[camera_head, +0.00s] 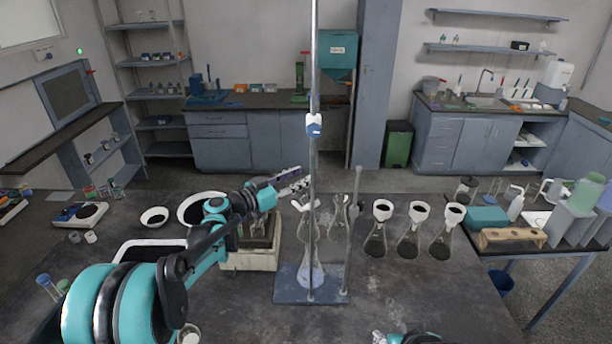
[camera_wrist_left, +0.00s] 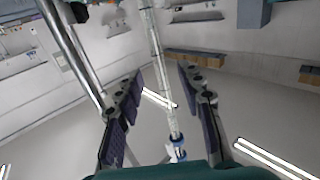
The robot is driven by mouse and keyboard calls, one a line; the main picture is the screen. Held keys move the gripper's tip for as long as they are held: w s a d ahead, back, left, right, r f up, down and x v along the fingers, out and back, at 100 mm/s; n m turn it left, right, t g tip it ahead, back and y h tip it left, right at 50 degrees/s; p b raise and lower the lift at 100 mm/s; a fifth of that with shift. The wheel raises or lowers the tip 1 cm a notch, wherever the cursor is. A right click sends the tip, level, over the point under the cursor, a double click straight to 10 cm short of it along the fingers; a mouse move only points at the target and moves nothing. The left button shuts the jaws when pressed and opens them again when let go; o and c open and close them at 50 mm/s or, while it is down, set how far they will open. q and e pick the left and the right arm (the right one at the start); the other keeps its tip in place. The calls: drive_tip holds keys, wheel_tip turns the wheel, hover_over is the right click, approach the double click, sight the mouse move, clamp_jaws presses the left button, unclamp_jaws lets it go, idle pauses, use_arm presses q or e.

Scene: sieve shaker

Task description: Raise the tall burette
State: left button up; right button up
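The tall burette is a clear graduated tube (camera_wrist_left: 160,70) with a blue and white fitting (camera_wrist_left: 177,150) at one end. In the wrist view it runs between the parted fingers of my left gripper (camera_wrist_left: 165,100), with gaps on both sides. In the head view a blue and white fitting (camera_head: 314,125) shows on the tall rod line, and the tube below it is hard to separate from the rod. My left gripper (camera_head: 293,181) is just left of this line, below the fitting. A conical flask (camera_head: 312,272) stands on the blue stand base (camera_head: 285,290). A teal part of my right arm shows at the bottom edge; its fingers are unclear.
A shorter metal rod (camera_head: 351,215) rises just right of the tall one. Several flasks with white collars (camera_head: 408,240) stand to the right. A pale box (camera_head: 245,262) and bowls (camera_head: 155,216) are on the left. The dark bench front right is clear.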

use_arm(q)
drive_tip(key=s+a+r+p, duration=0.4)
drive_tip(key=a+r, duration=0.1)
drive_tip(key=r, duration=0.2)
drive_tip(key=shift+s+a, duration=0.25)
drive_tip(key=shift+s, duration=0.05)
